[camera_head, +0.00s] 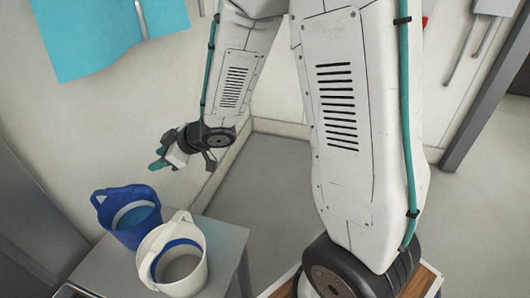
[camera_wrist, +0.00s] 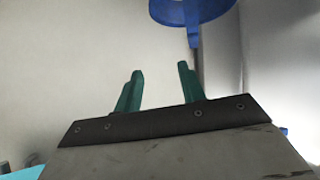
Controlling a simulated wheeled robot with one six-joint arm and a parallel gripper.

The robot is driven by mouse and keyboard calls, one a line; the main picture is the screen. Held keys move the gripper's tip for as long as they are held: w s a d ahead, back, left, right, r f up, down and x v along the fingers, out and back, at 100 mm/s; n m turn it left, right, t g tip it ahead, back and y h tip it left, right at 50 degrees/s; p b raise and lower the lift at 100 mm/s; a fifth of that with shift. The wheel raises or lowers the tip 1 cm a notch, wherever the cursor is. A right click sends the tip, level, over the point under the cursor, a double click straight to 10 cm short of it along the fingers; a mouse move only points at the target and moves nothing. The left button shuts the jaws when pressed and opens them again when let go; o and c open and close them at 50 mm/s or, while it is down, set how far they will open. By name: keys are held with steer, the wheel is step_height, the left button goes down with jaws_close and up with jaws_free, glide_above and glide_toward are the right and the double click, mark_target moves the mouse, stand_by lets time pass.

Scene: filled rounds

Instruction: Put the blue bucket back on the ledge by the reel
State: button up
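The blue bucket (camera_head: 127,222) stands upright on a grey table, with a raised handle loop at its left rim and a pale inside. My gripper (camera_head: 158,161) is above and to the right of it, apart from it, close to the wall side. In the wrist view my gripper (camera_wrist: 158,82) has its two teal fingers apart with nothing between them. A blue rounded piece (camera_wrist: 185,14) is cut off by the top edge there, beyond the fingertips; I cannot tell what it belongs to. I cannot make out a reel or its ledge in either view.
A white bucket (camera_head: 152,246) with a blue band inside stands beside the blue bucket, in front and to the right, very close to it. The grey table (camera_head: 226,240) carries both. Bare floor (camera_head: 270,190) lies to the right. A turquoise sheet (camera_head: 85,45) hangs on the wall.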

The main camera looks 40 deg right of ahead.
steer(key=s+d+r+m+h, duration=0.3)
steer(key=d+r+h, duration=0.15)
steer(key=d, duration=0.25)
steer(key=s+d+r+m+h, duration=0.3)
steer(key=d+r+h, duration=0.1)
steer(key=d+r, duration=0.25)
steer(key=s+r+m+g, duration=0.1)
steer(key=s+m+g, duration=0.1)
steer(key=s, duration=1)
steer(key=s+r+m+g+y, duration=0.1)
steer(key=s+g, duration=0.4)
steer(key=s, duration=0.8)
steer(key=shift+a+r+m, duration=0.35)
steer(key=shift+r+m, duration=0.25)
steer(key=shift+r, duration=0.2)
steer(key=shift+a, duration=0.15)
